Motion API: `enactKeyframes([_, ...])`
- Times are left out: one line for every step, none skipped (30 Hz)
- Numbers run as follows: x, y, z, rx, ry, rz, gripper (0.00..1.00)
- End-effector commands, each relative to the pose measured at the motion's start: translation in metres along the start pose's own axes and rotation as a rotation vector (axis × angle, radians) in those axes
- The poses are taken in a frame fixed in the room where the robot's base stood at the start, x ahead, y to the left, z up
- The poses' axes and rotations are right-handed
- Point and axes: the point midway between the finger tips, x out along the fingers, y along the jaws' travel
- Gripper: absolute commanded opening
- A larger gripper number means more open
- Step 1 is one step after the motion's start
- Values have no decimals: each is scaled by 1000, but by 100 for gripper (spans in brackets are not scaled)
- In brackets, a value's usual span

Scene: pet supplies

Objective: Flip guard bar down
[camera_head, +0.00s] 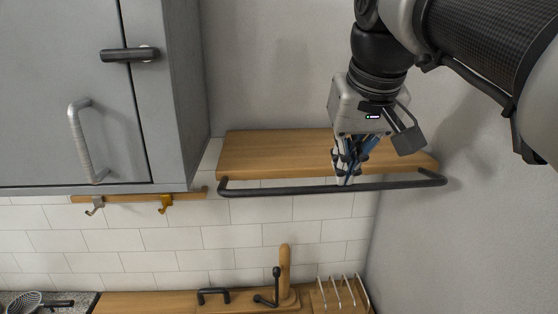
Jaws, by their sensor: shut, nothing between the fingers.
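A dark guard bar (290,189) runs along the front of a wooden wall shelf (270,153). The bar has bent ends and sits near the height of the shelf's front edge. My gripper (345,182) comes down from above, in front of the right half of the shelf. Its fingers are shut with nothing between them. The fingertips overlap the bar in the picture, right of its middle; whether they touch it I cannot tell. My gripper hides a small part of the shelf and bar.
A grey cabinet (60,90) with a dark latch (130,54) and a handle (86,140) stands at the left. A hook rail (185,199) is below it. A wooden counter (150,303) with a peg stand (284,270) and a wire rack (343,291) lies below the shelf. A grey wall closes the right side.

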Motion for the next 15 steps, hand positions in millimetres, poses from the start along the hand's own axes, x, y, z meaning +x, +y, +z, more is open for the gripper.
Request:
enactKeyframes([5,0,5,0,20,0,0])
enactKeyframes([6,0,6,0,32,0,0])
enactKeyframes([7,0,8,0,52,0,0])
enactKeyframes([8,0,9,0,67,0,0])
enactKeyframes([10,0,11,0,81,0,0])
enactKeyframes([11,0,13,0,104,0,0])
enactKeyframes([13,0,15,0,121,0,0])
enactKeyframes([14,0,16,0,137,0,0])
enactKeyframes([15,0,18,0,162,0,0])
enactKeyframes([16,0,20,0,178,0,0])
enactKeyframes([17,0,21,0,195,0,0])
enactKeyframes([18,0,22,0,217,0,0])
enactKeyframes([19,0,23,0,230,0,0])
enactKeyframes([20,0,24,0,244,0,0])
enactKeyframes([20,0,25,0,262,0,0])
